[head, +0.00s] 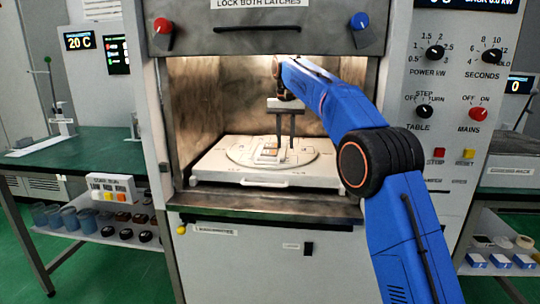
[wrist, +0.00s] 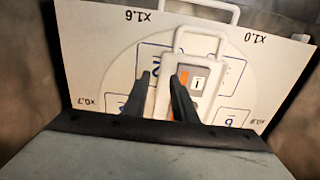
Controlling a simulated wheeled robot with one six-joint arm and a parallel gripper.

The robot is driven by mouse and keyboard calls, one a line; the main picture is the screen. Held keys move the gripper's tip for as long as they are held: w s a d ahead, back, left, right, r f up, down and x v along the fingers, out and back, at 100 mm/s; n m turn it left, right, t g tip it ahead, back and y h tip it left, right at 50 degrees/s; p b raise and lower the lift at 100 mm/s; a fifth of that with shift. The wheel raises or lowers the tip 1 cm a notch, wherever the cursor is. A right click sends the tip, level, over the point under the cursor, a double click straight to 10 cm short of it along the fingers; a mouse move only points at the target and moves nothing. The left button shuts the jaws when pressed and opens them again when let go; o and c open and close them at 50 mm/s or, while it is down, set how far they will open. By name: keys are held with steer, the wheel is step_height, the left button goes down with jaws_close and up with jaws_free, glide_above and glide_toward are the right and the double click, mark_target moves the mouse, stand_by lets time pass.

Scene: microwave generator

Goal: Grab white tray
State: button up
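A small white tray (wrist: 164,80) with a loop handle lies on the round turntable marking of a larger white board (head: 220,172) inside the microwave chamber. It holds an orange piece and a label reading "i", and in the head view it is small and pale (head: 262,158). My gripper (head: 285,148) reaches into the chamber, fingers pointing down, just above or beside the tray. In the wrist view its two dark fingers (wrist: 164,72) are apart, one by the tray's left edge and one over the tray. I cannot tell whether they touch it.
The chamber's metal walls (head: 190,110) stand close on both sides. The latch panel (head: 262,30) is overhead. The board has a front handle (head: 265,182). A control panel (head: 440,100) is at right, and a green table (head: 80,150) at left.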

steer(key=shift+f, duration=1.8)
jaws_close()
